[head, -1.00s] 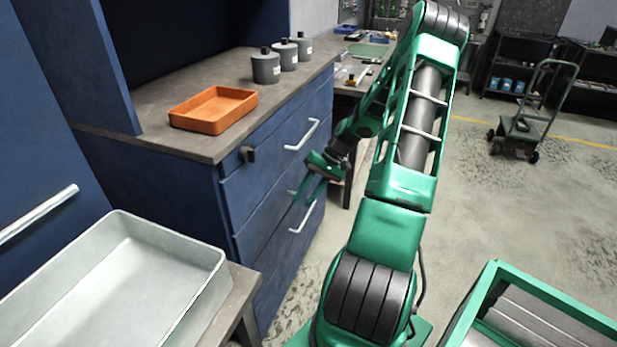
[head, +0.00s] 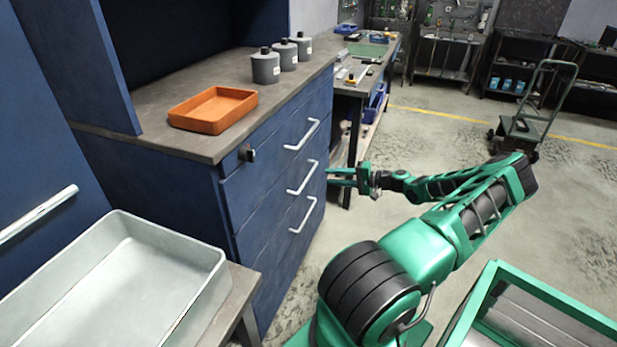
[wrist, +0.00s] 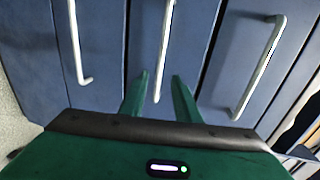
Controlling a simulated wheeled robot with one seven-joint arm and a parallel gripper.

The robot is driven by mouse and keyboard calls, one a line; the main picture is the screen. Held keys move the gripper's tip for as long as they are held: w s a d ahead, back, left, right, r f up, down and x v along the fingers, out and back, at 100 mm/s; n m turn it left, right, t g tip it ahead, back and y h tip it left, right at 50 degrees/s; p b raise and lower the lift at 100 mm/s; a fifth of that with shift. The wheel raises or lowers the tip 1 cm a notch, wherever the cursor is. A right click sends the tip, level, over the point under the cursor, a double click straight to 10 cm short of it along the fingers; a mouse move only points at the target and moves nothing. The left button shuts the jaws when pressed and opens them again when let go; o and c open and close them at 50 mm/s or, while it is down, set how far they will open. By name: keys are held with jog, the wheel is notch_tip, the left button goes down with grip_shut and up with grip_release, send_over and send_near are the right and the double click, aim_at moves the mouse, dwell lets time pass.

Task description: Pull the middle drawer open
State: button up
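The middle drawer (head: 262,190) of the blue cabinet looks shut. Its pale bar handle (head: 302,178) is on the front, between the top handle (head: 302,135) and the bottom handle (head: 303,215). My gripper (head: 341,176) is in front of the cabinet, to the right of the middle handle and level with it, with its fingers pointing at the cabinet. In the wrist view the two green fingers of my gripper (wrist: 159,80) are apart. The middle handle (wrist: 165,45) appears between them, with nothing gripped. How much gap is left to the handle is hard to tell.
An orange tray (head: 184,125) and several grey canisters (head: 265,67) stand on the cabinet top. A grey bin (head: 205,280) is at front left. Clear floor (head: 430,140) lies right of the cabinet.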

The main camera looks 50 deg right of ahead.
aim_at(309, 174)
jog(key=x, duration=1)
jog(key=shift+w+a+f, duration=0.15)
jog(key=shift+w+a, duration=0.05)
grip_shut()
jog(key=shift+w, duration=0.1)
